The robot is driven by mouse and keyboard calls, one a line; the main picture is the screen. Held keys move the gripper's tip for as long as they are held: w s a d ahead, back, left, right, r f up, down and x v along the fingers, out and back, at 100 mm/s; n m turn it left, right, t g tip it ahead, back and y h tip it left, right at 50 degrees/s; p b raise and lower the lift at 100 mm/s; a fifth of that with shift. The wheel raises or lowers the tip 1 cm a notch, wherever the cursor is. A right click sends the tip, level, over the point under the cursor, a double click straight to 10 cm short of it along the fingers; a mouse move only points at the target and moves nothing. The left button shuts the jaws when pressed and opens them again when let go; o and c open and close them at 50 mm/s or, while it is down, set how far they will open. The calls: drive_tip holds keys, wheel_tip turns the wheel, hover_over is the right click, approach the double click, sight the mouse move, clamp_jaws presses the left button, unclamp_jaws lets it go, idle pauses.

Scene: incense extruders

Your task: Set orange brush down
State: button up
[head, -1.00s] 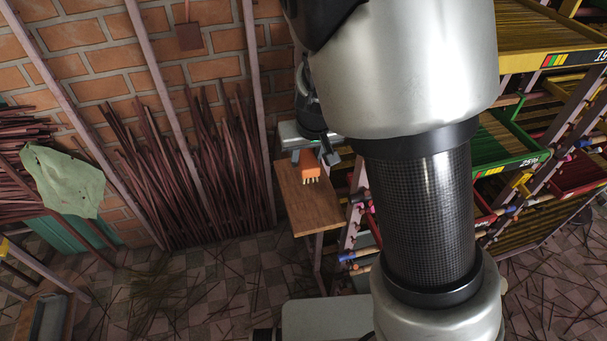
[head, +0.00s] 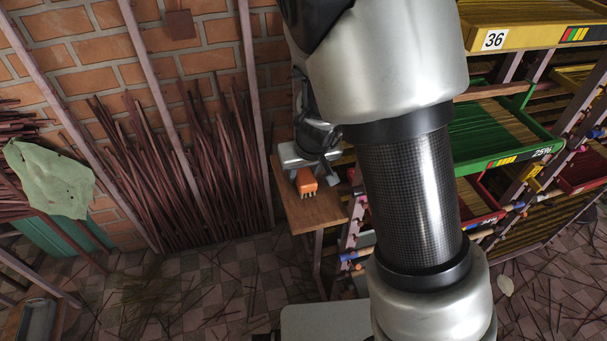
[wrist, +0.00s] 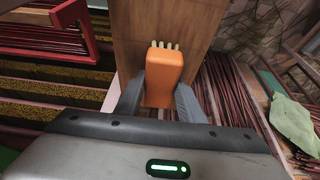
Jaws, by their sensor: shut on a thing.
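The orange brush (head: 306,182) has a block-shaped orange body with pale bristles at one end. My gripper (head: 318,178) is shut on it, over a small wooden shelf (head: 318,214) beside the rack. In the wrist view the brush (wrist: 163,78) sits between the two dark fingers of my gripper (wrist: 160,100), bristles pointing away from the palm. The wooden shelf (wrist: 190,22) lies behind and below the brush. I cannot tell whether the brush touches the shelf.
A rack with a yellow tray (head: 540,38), a green tray (head: 500,135) and red trays stands to the right. Bundles of dark red sticks (head: 190,165) lean on the brick wall at left. A green cloth (head: 48,178) lies at far left. The shelf's front part is bare.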

drive_tip(key=shift+f, duration=0.1)
drive_tip(key=o, duration=0.9)
drive_tip(key=shift+o, duration=0.2)
drive_tip(key=a+p+v, duration=0.1)
drive_tip(key=p+v, duration=0.5)
drive_tip(key=v, duration=0.6)
drive_tip(key=shift+d+p, duration=0.4)
drive_tip(key=shift+d, duration=0.05)
